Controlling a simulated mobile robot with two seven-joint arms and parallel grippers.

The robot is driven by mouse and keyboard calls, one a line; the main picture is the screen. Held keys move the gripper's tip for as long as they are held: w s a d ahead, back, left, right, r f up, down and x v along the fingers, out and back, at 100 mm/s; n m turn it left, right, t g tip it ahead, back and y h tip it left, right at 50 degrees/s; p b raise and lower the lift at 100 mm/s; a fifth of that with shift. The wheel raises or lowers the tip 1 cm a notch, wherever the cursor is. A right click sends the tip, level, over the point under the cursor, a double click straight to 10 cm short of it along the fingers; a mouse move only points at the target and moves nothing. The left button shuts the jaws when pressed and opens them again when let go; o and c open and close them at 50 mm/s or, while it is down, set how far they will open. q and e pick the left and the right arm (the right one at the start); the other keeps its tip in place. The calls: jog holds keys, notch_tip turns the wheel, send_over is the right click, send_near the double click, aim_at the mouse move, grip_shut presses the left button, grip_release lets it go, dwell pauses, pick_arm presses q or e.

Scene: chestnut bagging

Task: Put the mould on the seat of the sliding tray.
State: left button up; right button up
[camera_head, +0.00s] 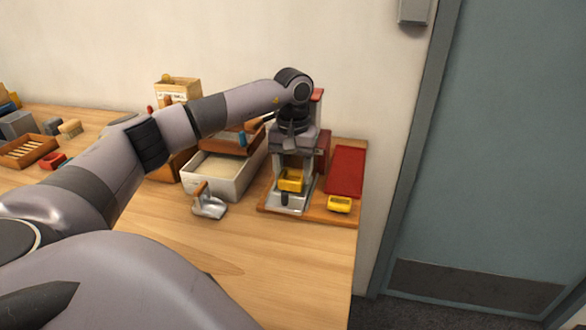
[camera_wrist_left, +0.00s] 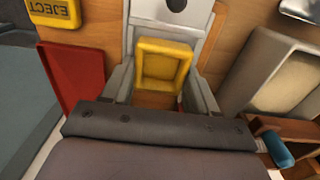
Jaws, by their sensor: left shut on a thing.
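The yellow mould (camera_head: 291,180) is a small open frame. It is held between the fingers of my left gripper (camera_head: 291,172), which points down from above. The mould also shows in the left wrist view (camera_wrist_left: 164,66), roughly level, with one finger on each side. The grey metal sliding tray (camera_head: 286,203) lies beneath and in front of it, and also shows in the left wrist view (camera_wrist_left: 172,22). The mould hides part of the tray, including any seat under it. I cannot tell whether mould and tray touch. My right gripper is not in view.
A yellow EJECT block (camera_head: 340,204) and a red panel (camera_head: 346,170) are right of the tray. A white bin (camera_head: 222,184) and a metal scoop (camera_head: 209,204) stand to the left. A slatted wooden crate (camera_head: 28,152) is far left. The front table area is clear.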

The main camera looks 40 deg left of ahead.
aim_at(293, 173)
pick_arm(q)
jog(key=shift+f, duration=0.2)
jog(key=o, duration=1.2)
jog(key=shift+o, duration=0.2)
notch_tip(293, 173, up, 7)
jog(key=shift+r, duration=0.1)
